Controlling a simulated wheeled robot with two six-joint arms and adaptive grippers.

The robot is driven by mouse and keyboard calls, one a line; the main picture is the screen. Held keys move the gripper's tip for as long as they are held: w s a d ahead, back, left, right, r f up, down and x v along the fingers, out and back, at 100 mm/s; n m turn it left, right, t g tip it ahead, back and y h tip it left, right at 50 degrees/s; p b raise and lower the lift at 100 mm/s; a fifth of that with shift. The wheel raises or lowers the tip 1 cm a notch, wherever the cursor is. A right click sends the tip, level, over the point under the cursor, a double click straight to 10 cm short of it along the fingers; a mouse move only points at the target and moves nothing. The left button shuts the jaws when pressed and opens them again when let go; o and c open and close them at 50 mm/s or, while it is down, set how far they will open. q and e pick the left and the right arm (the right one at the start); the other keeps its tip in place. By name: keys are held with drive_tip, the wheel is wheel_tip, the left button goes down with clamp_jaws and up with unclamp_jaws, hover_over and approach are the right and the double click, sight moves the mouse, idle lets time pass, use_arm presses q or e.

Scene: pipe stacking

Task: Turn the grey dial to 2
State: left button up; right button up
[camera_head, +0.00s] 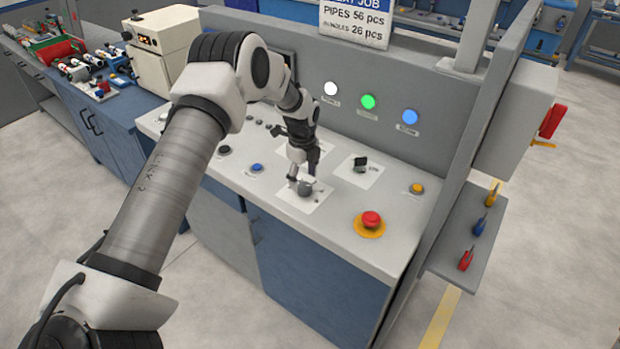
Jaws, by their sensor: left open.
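The grey dial (305,188) sits on a white label plate on the control panel's sloped top. My left gripper (302,178) points down right above the dial, with its fingers close to it. The gripper is open; whether the fingers touch the dial cannot be told. The dial's number markings are too small to read, and the gripper partly covers its plate. My right gripper is not in view.
A black switch (361,163) stands on another plate to the right. A red emergency button (371,219), a yellow button (417,187) and a blue button (256,167) are nearby. White, green (368,101) and blue lamps line the back wall.

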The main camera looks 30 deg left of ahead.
sight(305, 186)
use_arm(q)
drive_tip(key=f, duration=0.2)
drive_tip(key=w+f, duration=0.1)
drive_tip(key=shift+f+p, duration=0.3)
drive_tip(key=shift+f, duration=0.1)
drive_tip(key=shift+w+f, duration=0.1)
drive_tip(key=shift+s+r, duration=0.2)
drive_tip(key=shift+s, duration=0.1)
drive_tip(key=c, duration=0.4)
drive_tip(key=shift+s+r, duration=0.1)
drive_tip(key=c, duration=0.5)
drive_tip(key=shift+c, duration=1.2)
drive_tip(key=shift+d, duration=0.1)
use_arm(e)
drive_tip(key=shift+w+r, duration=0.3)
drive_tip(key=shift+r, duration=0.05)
